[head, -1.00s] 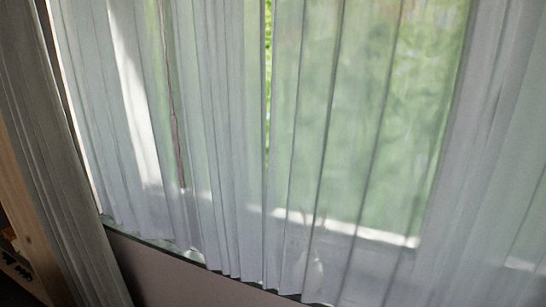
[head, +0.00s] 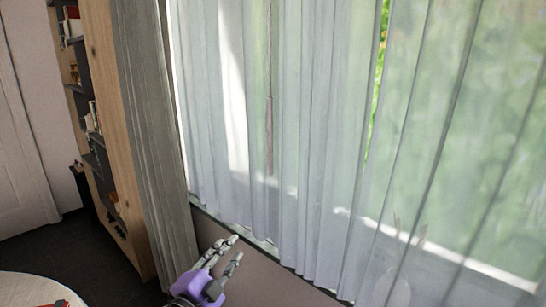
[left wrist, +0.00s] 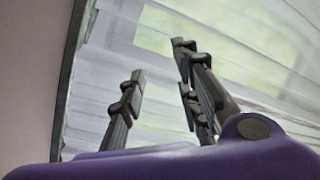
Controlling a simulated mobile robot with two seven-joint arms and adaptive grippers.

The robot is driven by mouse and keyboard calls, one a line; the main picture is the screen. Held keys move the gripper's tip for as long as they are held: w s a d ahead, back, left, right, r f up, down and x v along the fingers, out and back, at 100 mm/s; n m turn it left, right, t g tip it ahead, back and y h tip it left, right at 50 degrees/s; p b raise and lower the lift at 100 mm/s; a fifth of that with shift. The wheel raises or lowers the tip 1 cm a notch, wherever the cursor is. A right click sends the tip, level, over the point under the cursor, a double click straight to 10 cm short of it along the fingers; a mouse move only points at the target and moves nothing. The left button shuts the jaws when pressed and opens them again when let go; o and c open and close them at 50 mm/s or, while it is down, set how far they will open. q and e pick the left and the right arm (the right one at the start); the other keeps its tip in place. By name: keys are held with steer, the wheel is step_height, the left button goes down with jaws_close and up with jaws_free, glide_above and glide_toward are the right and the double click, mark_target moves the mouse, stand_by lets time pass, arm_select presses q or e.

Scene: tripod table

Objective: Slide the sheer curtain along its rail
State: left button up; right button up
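The sheer curtain (head: 305,140) is white and pleated and hangs in front of a bright window. A narrow gap between its panels shows green outside. My left gripper (head: 236,248) is at the bottom of the head view, below the curtain's lower left hem, with its fingers apart and nothing between them. In the left wrist view the open fingers (left wrist: 160,95) point toward the curtain (left wrist: 125,35), which fills the background. I cannot tell the exact distance between fingers and cloth. The rail is out of view. My right gripper is not in view.
A heavier grey curtain (head: 155,130) hangs at the left of the sheer one. A wooden bookshelf (head: 110,120) stands beside it, with a white door (head: 22,160) further left. A pale round tabletop (head: 35,290) is at the lower left. Dark floor (head: 60,245) lies between them.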

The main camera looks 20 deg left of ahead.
mark_target(269, 137)
arm_select(q)
steer(key=w+d+r+m+g+h+b, duration=0.1)
steer(key=w+d+r+m+h+b, duration=0.35)
steer(key=r+m, duration=1.1)
steer(key=w+r+m+g+h+p, duration=0.1)
steer(key=r+m+h, duration=0.9)
steer(key=r, duration=0.8)
step_height(269, 137, down, 6)
steer(key=w+a+m+g+y, duration=0.2)
steer(key=m+y, duration=0.3)
steer(key=y, duration=0.1)
steer(key=p+x, duration=0.1)
steer(key=x, duration=0.6)
steer(key=shift+p, duration=0.4)
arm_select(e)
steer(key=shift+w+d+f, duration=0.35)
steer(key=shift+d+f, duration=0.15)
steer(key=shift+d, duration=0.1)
arm_select(q)
steer(key=shift+c, duration=0.2)
jaws_close()
